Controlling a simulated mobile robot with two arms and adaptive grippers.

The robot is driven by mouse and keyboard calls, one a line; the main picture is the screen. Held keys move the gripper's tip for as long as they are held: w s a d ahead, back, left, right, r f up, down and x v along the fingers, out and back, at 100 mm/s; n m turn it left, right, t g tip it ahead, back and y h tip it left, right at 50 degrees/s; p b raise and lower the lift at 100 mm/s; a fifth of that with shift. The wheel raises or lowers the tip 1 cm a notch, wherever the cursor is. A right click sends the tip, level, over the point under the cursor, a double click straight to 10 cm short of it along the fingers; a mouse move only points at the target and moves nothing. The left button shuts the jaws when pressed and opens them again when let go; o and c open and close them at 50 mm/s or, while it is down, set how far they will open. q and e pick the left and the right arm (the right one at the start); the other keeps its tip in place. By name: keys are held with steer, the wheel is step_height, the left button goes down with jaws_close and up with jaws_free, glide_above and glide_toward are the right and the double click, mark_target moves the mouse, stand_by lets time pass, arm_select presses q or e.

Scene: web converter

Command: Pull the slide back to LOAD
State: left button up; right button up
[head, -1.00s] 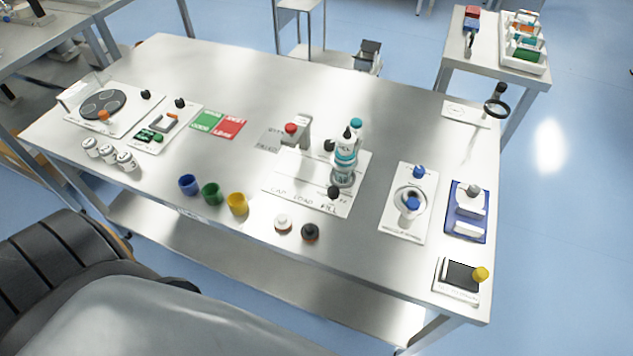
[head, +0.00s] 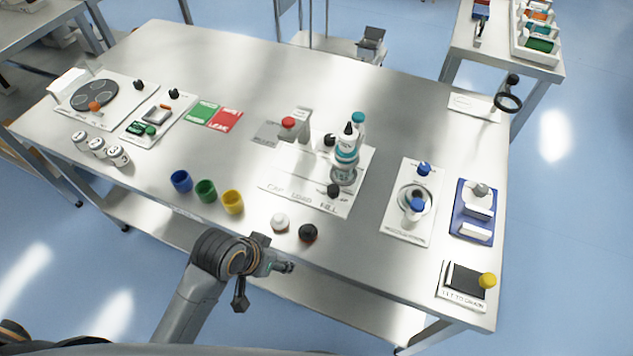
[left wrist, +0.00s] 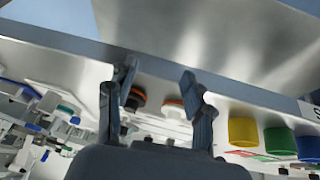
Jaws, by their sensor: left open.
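The filling station has a white base plate (head: 290,187) marked CAP, LOAD and FILL, in the middle of the table. A slide with a black knob (head: 334,190) is at the FILL end, under the nozzle stand. A white bottle with a teal band (head: 346,152) stands upright above the knob. My left gripper (head: 280,264) is in front of the table's front edge, well short of the slide. In the left wrist view, its two fingers (left wrist: 158,82) are apart with nothing between them. My right gripper is not in view.
A white cap (head: 280,221) and a black cap (head: 308,233) lie near the front edge. Blue (head: 181,181), green (head: 206,190) and yellow (head: 232,201) cups stand to their left. A red-topped post (head: 288,126) stands behind the plate's left part.

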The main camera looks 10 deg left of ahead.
arm_select(q)
step_height(320, 180, up, 3)
steer(key=w+d, duration=0.2)
steer(key=m+g, duration=0.2)
steer(key=m, duration=0.6)
glide_toward(333, 188)
steer(key=shift+h, duration=0.4)
steer(key=x, duration=0.3)
steer(key=p+x, duration=0.1)
steer(key=x, duration=0.4)
steer(key=shift+a+f, duration=0.2)
steer(key=shift+f, duration=0.2)
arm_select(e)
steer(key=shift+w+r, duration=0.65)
arm_select(q)
steer(key=shift+c, duration=0.4)
jaws_close()
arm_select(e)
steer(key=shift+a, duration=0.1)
